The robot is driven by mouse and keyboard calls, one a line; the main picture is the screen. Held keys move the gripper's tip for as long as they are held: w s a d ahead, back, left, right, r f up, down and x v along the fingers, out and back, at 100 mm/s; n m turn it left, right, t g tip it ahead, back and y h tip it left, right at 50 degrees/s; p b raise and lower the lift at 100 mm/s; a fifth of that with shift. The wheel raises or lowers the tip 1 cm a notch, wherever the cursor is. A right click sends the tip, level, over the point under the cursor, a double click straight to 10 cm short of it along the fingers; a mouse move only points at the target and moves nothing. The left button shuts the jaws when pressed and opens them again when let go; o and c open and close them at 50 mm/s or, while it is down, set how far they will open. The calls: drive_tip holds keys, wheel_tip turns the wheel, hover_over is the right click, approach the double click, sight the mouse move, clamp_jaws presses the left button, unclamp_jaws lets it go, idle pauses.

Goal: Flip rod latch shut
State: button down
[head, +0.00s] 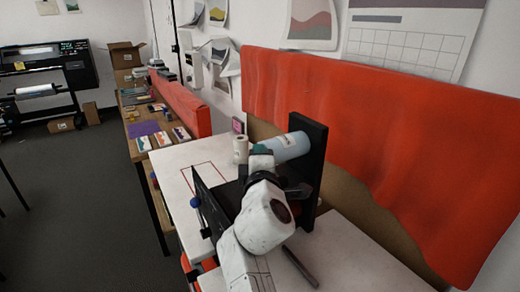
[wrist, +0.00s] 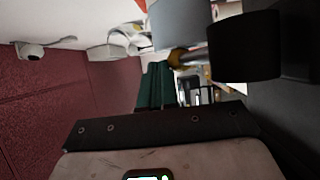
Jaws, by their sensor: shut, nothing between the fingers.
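A black stand (head: 308,165) on the white table holds a pale blue roll (head: 290,147). In front of it stands a black plate (head: 207,200) with a blue knob (head: 195,202) at its left edge. I cannot pick out the rod latch for certain; my arm covers the middle of the stand. My gripper (head: 262,150) shows as a small green tip by the left end of the roll. In the wrist view its dark green fingers (wrist: 156,86) are together and empty. A pale roll (wrist: 180,24), an amber ring (wrist: 187,57) and a black block (wrist: 245,45) are beyond them.
A small white roll (head: 240,149) stands behind my gripper. A dark rod (head: 300,267) lies on the table right of my arm. The white table (head: 360,255) is clear at front right.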

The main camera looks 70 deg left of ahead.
drive_tip(key=shift+a+f+h+p, duration=0.15)
drive_tip(key=shift+f+h+p, duration=0.05)
drive_tip(key=shift+h+p, duration=0.1)
idle(0.5)
drive_tip(key=shift+r, duration=0.15)
